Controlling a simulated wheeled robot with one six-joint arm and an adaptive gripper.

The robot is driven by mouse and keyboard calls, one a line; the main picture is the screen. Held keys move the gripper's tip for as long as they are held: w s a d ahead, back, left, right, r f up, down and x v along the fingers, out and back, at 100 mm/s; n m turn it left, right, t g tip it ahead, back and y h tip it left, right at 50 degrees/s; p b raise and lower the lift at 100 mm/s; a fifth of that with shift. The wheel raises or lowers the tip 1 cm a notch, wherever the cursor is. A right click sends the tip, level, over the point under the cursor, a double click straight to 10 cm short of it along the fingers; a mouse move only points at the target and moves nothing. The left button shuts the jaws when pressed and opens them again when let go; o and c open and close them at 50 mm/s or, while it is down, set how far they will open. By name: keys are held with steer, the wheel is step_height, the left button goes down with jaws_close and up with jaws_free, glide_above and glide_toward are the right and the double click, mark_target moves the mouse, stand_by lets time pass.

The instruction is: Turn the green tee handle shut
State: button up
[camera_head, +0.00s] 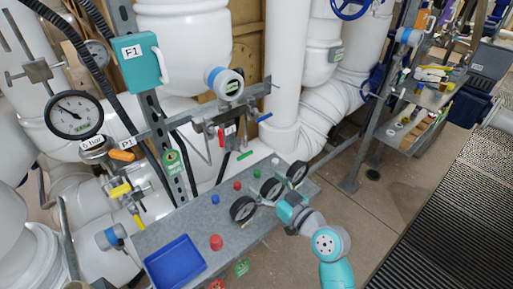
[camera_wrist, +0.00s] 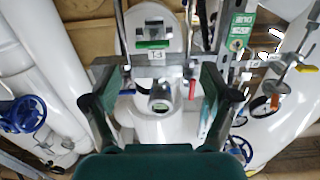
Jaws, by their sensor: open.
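The green tee handle (camera_head: 245,155) is a short bar on the piping behind the metal table, below the red and blue handles. In the wrist view the green handle (camera_wrist: 152,44) lies roughly level across the picture, above the small label. My gripper (camera_head: 270,190) reaches over the table from the front right, short of the handle. In the wrist view my gripper (camera_wrist: 160,98) has its fingers wide apart with nothing between them held. The green handle is beyond the fingers and apart from them.
A red lever (camera_head: 221,137) and a blue lever (camera_head: 264,117) sit close to the green handle. The grey table (camera_head: 175,232) holds a blue tray (camera_head: 175,263) and small red, blue and green pieces. A pressure gauge (camera_head: 74,115) is at left. Floor (camera_head: 385,200) is clear at right.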

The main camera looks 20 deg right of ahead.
mark_target(246, 155)
steer(key=x, duration=0.4)
steer(key=d+r+x, duration=0.1)
steer(key=x, duration=0.7)
steer(key=shift+w+d+r, duration=0.15)
steer(key=shift+w+r, duration=0.05)
steer(key=shift+r, duration=0.2)
steer(key=c, duration=1.2)
